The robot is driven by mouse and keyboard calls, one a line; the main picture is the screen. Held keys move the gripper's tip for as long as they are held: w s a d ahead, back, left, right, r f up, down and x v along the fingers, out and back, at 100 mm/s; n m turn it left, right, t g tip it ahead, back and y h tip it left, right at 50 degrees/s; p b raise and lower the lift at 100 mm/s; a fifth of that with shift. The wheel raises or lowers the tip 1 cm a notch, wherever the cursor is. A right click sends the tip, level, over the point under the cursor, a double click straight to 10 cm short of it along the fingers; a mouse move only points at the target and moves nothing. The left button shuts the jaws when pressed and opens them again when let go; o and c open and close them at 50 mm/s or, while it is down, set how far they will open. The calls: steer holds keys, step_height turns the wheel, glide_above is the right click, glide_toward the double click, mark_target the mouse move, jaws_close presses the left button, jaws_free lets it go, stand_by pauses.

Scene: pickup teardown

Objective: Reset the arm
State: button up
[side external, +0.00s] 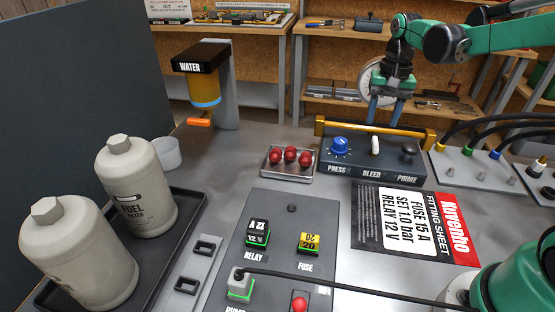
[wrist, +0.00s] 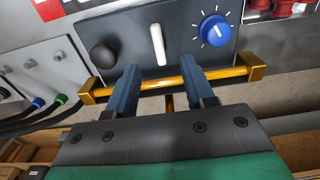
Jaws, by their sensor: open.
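My gripper (side external: 384,116) is at the far right of the bench, above and behind the gold bar of the control panel. Its two blue fingers point down and are apart, with nothing between them that I can make out as held. In the wrist view the fingers (wrist: 158,80) overlap the gold bar (wrist: 160,84); I cannot tell whether they touch it. The control panel (side external: 375,175) has a blue PRESS dial (side external: 340,147), a white BLEED lever (side external: 376,145) and a dark PRIME knob (side external: 408,153).
Red balls (side external: 290,156) sit in a small metal tray. A fitting sheet (side external: 415,222) lies before the panel. Hoses and a fittings plate (side external: 470,172) stand at right. Two fuel filters (side external: 137,190) stand in a black tray at left. A WATER unit (side external: 203,85) stands behind.

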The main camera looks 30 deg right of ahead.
steer(key=s+a+r+n+t, duration=0.2)
steer(key=s+a+n+t, duration=0.4)
steer(key=a, duration=0.6)
steer(key=shift+s+a+r+n+t, duration=0.25)
steer(key=shift+s+n+t, duration=0.15)
steer(key=shift+s+n, duration=0.9)
steer(key=shift+w, duration=0.2)
